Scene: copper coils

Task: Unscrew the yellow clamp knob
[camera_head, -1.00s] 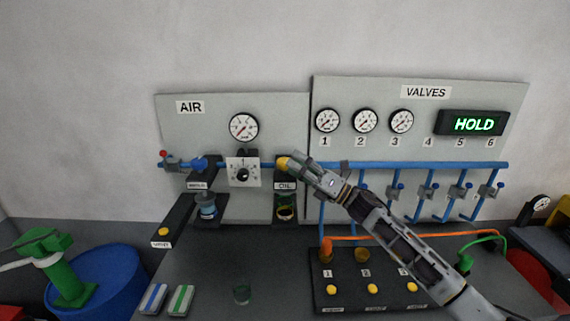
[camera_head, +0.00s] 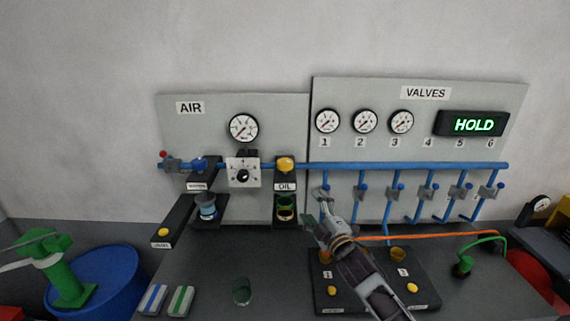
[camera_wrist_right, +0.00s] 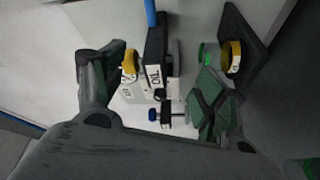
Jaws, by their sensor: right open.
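A yellow knob (camera_head: 285,164) sits on top of the black OIL unit (camera_head: 285,187) on the AIR panel. My left gripper is not in view.
A blue pipe (camera_head: 420,165) with several small valves runs along the VALVES panel, right of my gripper. A black block (camera_head: 350,291) with yellow buttons is under my right arm.

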